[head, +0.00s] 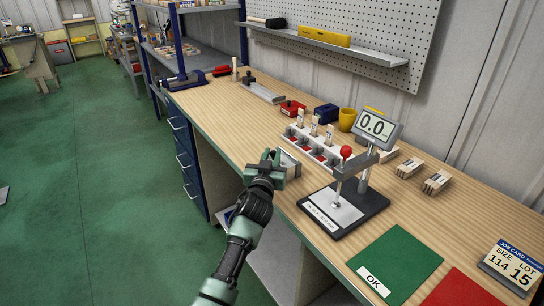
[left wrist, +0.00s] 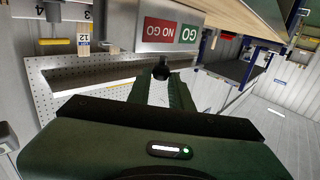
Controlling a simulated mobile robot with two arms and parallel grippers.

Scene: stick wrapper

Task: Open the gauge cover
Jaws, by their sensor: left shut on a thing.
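The gauge is a small grey metal block (head: 291,164) near the front edge of the bench, partly hidden behind my left gripper. In the left wrist view its grey face (left wrist: 144,46) carries a red NO GO label and a green GO label. A black knob (left wrist: 161,71) sits just below these labels, at my fingertips. My left gripper (head: 271,158) reaches to the gauge from the front edge. Its two green fingers (left wrist: 160,84) are closed around the knob. Whether the cover is lifted at all cannot be told. My right gripper is in neither view.
A dial stand (head: 345,208) with a red knob and a 0.0 display stands to the right. A white rack (head: 312,150) with wooden sticks is just behind the gauge. A green OK mat (head: 405,258) lies at front right. The bench left of the gauge is mostly clear.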

